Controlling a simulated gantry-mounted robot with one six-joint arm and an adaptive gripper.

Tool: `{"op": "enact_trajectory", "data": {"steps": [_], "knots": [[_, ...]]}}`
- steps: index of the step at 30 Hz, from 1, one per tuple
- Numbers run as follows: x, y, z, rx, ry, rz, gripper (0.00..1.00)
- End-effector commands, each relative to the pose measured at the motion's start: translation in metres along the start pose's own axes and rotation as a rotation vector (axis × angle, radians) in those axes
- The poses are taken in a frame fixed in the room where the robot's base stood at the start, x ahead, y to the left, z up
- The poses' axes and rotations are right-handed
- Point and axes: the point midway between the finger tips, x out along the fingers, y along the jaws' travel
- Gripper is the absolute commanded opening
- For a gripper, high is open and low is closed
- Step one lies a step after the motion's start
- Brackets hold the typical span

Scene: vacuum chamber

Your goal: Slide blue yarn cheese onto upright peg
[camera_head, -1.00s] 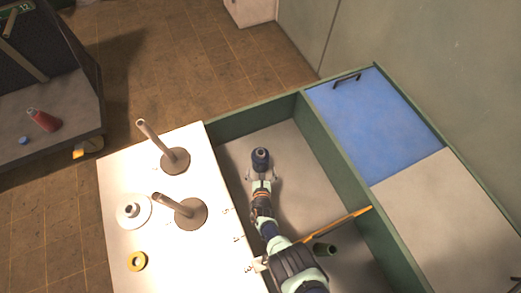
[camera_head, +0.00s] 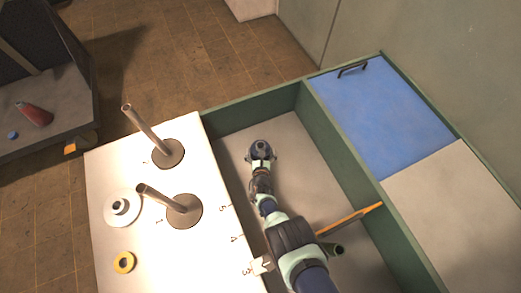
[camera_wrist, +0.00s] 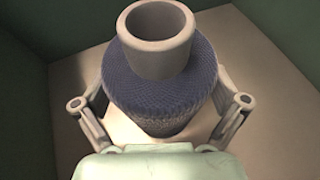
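The blue yarn cheese (camera_head: 260,147), dark blue yarn on a pale hollow tube, is in the green-walled bin. The wrist view shows the yarn cheese (camera_wrist: 160,85) close up, its tube opening facing the camera. My gripper (camera_head: 261,157) is at the yarn cheese, with one finger on each side. In the wrist view the fingers of my gripper (camera_wrist: 163,100) flank the yarn; their tips are partly hidden, so firm contact cannot be told. Two grey pegs stand on dark round bases on the white table: a rear peg (camera_head: 148,130) and a front peg (camera_head: 161,198).
On the white table (camera_head: 190,255) are a white spool (camera_head: 121,207) and a yellow ring (camera_head: 123,262). The green bin wall (camera_head: 335,145) stands right of my arm. An orange bar (camera_head: 350,219) and a dark green tube (camera_head: 333,250) are beside my arm. A blue panel (camera_head: 375,120) lies beyond.

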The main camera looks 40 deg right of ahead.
Motion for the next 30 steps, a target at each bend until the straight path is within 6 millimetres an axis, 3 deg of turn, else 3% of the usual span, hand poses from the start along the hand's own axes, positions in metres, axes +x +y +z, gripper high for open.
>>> {"op": "enact_trajectory", "data": {"steps": [1, 9, 20, 26, 30], "knots": [[0.0, 0.0, 0.0, 0.0, 0.0, 0.0, 0.83], [0.0, 0.0, 0.0, 0.0, 0.0, 0.0, 0.38], [-0.003, 0.0, 0.008, 0.0, -0.002, 0.0, 0.38], [-0.016, 0.0, 0.04, 0.001, -0.004, 0.0, 0.38], [-0.033, 0.0, 0.079, 0.001, -0.003, 0.0, 0.38]]}}
